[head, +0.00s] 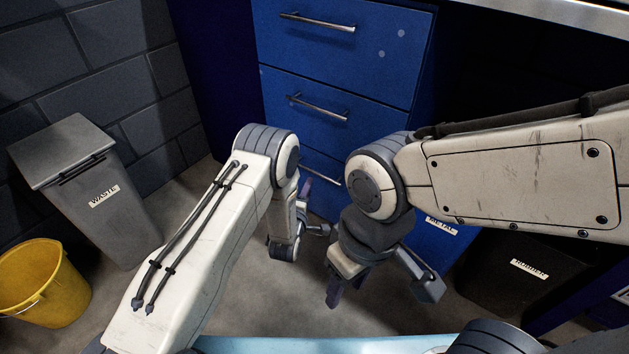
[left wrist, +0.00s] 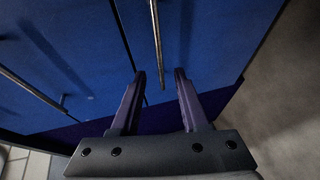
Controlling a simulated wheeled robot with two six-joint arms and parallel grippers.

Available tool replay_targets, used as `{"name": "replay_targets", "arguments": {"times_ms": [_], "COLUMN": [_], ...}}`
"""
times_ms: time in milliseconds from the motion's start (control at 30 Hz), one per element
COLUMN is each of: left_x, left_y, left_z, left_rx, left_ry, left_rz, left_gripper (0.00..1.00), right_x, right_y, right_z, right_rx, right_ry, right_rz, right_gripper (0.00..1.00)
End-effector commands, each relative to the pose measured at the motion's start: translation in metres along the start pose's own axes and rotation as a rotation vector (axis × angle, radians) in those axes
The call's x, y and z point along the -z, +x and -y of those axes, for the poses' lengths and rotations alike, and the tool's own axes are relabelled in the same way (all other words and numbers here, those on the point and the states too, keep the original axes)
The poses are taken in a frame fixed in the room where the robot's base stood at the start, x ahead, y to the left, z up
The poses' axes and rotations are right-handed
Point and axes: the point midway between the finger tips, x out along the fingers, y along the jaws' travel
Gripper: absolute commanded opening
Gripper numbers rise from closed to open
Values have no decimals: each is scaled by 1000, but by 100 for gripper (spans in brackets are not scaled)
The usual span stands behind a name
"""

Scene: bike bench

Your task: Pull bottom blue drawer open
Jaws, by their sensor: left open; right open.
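The blue drawer cabinet stands ahead in the head view. The bottom blue drawer (head: 320,203) is mostly hidden behind my arms, and its front looks about flush with those above. Part of its bar handle (head: 321,168) shows between my arms. My left gripper (head: 306,196) is open at this drawer, partly hidden by its own wrist. In the left wrist view, the bottom handle (left wrist: 156,38) runs down to between the two open fingertips of the left gripper (left wrist: 160,78); I cannot tell whether they touch it. My right gripper (head: 336,290) is open and empty, lower and nearer.
The middle drawer (head: 290,85) and top drawer (head: 290,40) above are shut. A grey waste bin (head: 115,220) and a yellow bucket (head: 45,290) stand at left. A dark bin (head: 510,285) stands at right. Grey floor (head: 235,300) is clear before the cabinet.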

Motion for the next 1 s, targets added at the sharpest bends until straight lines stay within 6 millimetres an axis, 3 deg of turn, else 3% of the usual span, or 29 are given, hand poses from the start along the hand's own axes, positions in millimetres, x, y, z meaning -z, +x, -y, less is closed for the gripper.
{"name": "replay_targets", "arguments": {"times_ms": [533,967,1000], "left_x": [-1,-1,-1], "left_y": [89,100,100], "left_z": [1,-1,-1], "left_rx": [-3,1,1], "left_ry": [2,2,2], "left_rz": [2,2,2], "left_gripper": [45,45,33], "right_x": [-2,-2,-2], "right_y": [44,47,47], "right_z": [-3,-3,-3], "right_rx": [0,0,0], "right_ry": [0,0,0], "right_rz": [0,0,0], "right_gripper": [50,50,50]}}
